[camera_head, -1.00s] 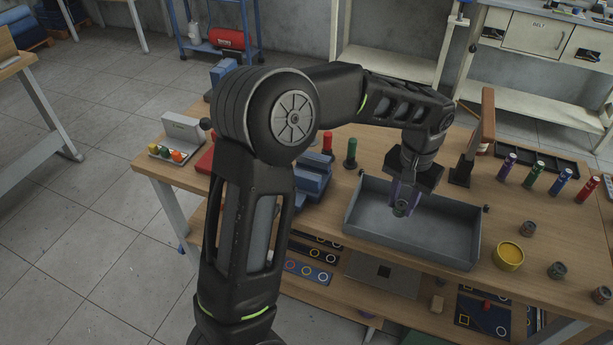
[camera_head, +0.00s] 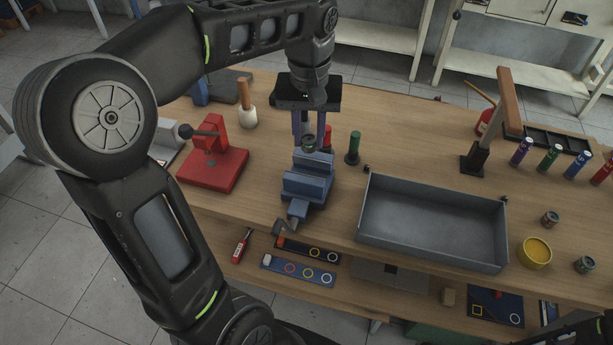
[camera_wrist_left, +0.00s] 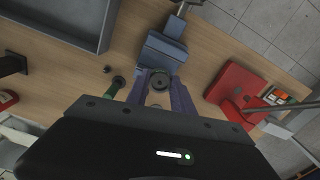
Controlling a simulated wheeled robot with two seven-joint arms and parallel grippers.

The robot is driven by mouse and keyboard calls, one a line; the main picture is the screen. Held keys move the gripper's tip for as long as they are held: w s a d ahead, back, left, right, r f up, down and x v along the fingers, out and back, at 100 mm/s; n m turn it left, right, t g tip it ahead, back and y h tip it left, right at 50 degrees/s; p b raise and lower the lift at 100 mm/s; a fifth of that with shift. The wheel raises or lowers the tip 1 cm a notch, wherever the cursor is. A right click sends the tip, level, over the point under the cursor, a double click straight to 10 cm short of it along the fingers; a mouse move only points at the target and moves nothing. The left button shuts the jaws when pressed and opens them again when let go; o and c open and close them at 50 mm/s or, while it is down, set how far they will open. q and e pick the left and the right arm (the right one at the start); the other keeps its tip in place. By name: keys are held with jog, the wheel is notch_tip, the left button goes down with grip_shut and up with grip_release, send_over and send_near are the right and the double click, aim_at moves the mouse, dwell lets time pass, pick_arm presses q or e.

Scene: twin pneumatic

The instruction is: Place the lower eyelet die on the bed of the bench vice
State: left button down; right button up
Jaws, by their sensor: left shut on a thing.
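My left gripper (camera_head: 310,142) points down with its purple fingers shut on the lower eyelet die (camera_head: 309,143), a small dark round piece. The blue bench vice (camera_head: 307,185) stands on the wooden bench right below and in front of the fingers. In the left wrist view the die (camera_wrist_left: 159,81) sits between the fingertips with a round recess in its top, and the vice (camera_wrist_left: 163,50) lies just beyond it. The die appears over the back end of the vice; I cannot tell whether it touches.
A grey tray (camera_head: 430,255) stands right of the vice. A green upright tool (camera_head: 353,148) and a red cylinder stand close to the fingers. A red press (camera_head: 214,165) and a mallet (camera_head: 246,108) stand left of the vice. Bare bench lies behind the tray.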

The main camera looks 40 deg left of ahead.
pick_arm(q)
jog(key=shift+f, duration=3.1)
jog(key=shift+f, duration=1.9)
jog(key=shift+f, duration=0.1)
jog(key=c, duration=1.1)
grip_release()
notch_tip(320, 180, up, 12)
jog(key=shift+r, duration=0.15)
